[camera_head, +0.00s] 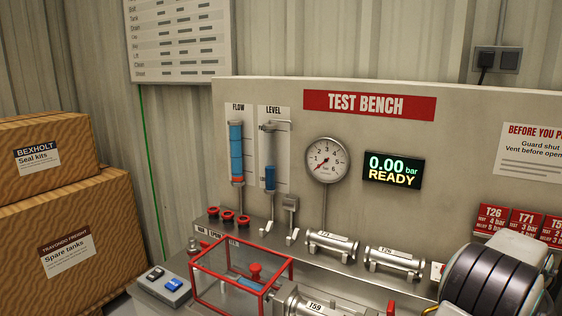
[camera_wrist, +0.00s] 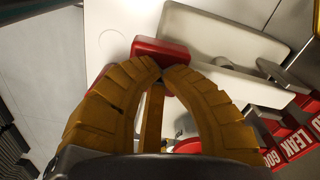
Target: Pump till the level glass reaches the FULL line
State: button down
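The level glass (camera_head: 271,165) stands on the test bench panel under the LEVEL label. Blue fills its lower part, and the upper part looks clear. A FULL line cannot be read at this size. I cannot tell which part is the pump handle. Nothing is clearly held.
The flow glass (camera_head: 236,150) stands left of the level glass. The gauge (camera_head: 327,161) has its needle low, and the display (camera_head: 394,170) reads 0.00 bar READY. Cardboard boxes (camera_head: 65,200) fill the left.

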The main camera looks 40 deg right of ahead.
jog(key=shift+r+p, duration=1.5)
jog(key=shift+r, duration=0.45)
jog(key=shift+f, duration=0.15)
jog(key=shift+f+b, duration=2.35)
jog(key=shift+f, duration=0.8)
jog(key=shift+r, duration=0.2)
jog(key=shift+r, duration=0.1)
jog(key=shift+r+p, duration=2.85)
jog(key=shift+r, duration=0.15)
jog(key=shift+f, duration=0.15)
